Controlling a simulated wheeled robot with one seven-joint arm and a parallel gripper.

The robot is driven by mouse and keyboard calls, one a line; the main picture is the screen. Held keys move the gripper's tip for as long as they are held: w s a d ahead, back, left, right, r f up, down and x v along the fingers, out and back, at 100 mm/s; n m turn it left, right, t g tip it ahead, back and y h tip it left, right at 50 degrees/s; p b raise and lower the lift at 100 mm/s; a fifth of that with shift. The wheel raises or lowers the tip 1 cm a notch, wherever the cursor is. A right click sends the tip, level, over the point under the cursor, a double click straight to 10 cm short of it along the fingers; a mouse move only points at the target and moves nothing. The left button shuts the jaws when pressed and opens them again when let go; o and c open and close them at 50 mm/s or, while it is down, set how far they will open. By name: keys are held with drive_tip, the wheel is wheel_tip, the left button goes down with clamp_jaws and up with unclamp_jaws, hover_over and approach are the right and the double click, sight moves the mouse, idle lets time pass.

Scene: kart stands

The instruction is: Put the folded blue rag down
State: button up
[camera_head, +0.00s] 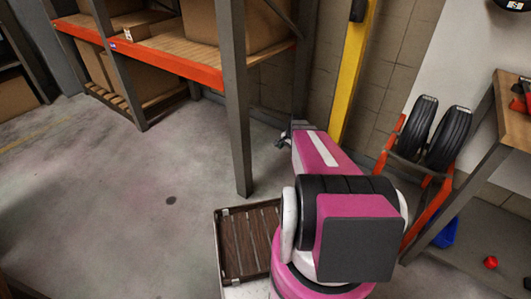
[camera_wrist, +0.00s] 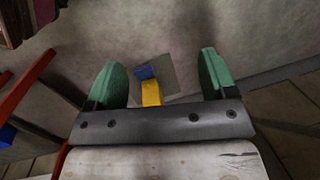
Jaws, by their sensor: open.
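My gripper (camera_wrist: 161,62) is open in the wrist view, with its two green fingers wide apart and nothing held between them. A small blue piece (camera_wrist: 146,72) shows beyond the fingers, against a pale grey square patch (camera_wrist: 168,75). It may be the folded blue rag, but it is too small to be sure. A yellow piece (camera_wrist: 151,93) adjoins it on the near side, partly hidden by the gripper body. In the head view my arm reaches away from me, and only a small dark part of the gripper (camera_head: 284,141) shows. No rag is clear there.
An orange and grey shelf rack (camera_head: 238,120) with boxes stands at the left. A yellow post (camera_head: 352,70) stands by the block wall. An orange stand with tyres (camera_head: 448,138) and a wooden bench (camera_head: 515,118) are at the right. Floor at the left is clear.

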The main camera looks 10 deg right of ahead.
drive_tip(key=s+a+r+n+h, duration=0.1)
drive_tip(key=s+a+r+n, duration=1)
drive_tip(key=s+a+r, duration=0.3)
drive_tip(key=shift+s+a+r+g+h, duration=0.4)
drive_tip(key=shift+a, duration=0.25)
idle(0.9)
